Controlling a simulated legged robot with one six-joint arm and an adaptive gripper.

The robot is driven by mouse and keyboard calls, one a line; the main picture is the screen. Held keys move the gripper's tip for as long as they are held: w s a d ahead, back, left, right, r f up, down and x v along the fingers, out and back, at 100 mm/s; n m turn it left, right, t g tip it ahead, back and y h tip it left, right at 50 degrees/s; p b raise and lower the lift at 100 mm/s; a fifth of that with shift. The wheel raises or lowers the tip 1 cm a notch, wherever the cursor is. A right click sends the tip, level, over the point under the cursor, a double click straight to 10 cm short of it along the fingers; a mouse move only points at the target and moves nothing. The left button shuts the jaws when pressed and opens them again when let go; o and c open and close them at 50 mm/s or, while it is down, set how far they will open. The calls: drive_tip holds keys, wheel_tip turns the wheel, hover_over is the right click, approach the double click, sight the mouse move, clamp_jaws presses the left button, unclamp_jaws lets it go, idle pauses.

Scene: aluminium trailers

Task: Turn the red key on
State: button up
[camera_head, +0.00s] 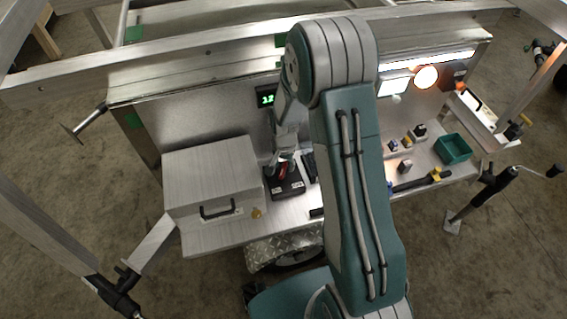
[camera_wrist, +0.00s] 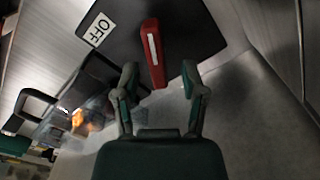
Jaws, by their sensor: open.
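The red key (camera_wrist: 152,52) has a pale stripe along its top and stands on a black switch box (camera_wrist: 195,32) in the wrist view. A white label reading OFF (camera_wrist: 97,29) lies on the box to the left of the key. My gripper (camera_wrist: 160,80) is open, with one finger on each side of the key's near end; I cannot tell whether either finger touches it. In the head view the black box (camera_head: 287,189) stands on the trailer's shelf, and my gripper (camera_head: 283,165) is over it, partly covering the red key (camera_head: 282,171).
A grey metal box (camera_head: 210,170) with a black handle stands left of the switch box. A green digital display (camera_head: 266,97) is on the panel behind. A green bin (camera_head: 453,149) and several small devices are on the right. My arm hides the shelf's middle.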

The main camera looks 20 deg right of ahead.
sight(283, 168)
wheel_tip(283, 168, up, 12)
idle(0.4)
drive_tip(key=o, duration=0.6)
drive_tip(key=shift+f, duration=0.1)
drive_tip(key=shift+o, duration=0.2)
drive_tip(key=f+n, duration=0.4)
drive_tip(key=n, duration=0.2)
drive_tip(key=f+n, duration=0.4)
drive_tip(key=n, duration=0.2)
drive_tip(key=s+f+n, duration=0.1)
drive_tip(key=f+n, duration=0.3)
drive_tip(key=n, duration=0.2)
drive_tip(key=shift+a+n, duration=0.3)
drive_tip(key=shift+n, duration=0.1)
drive_tip(key=c, duration=0.9)
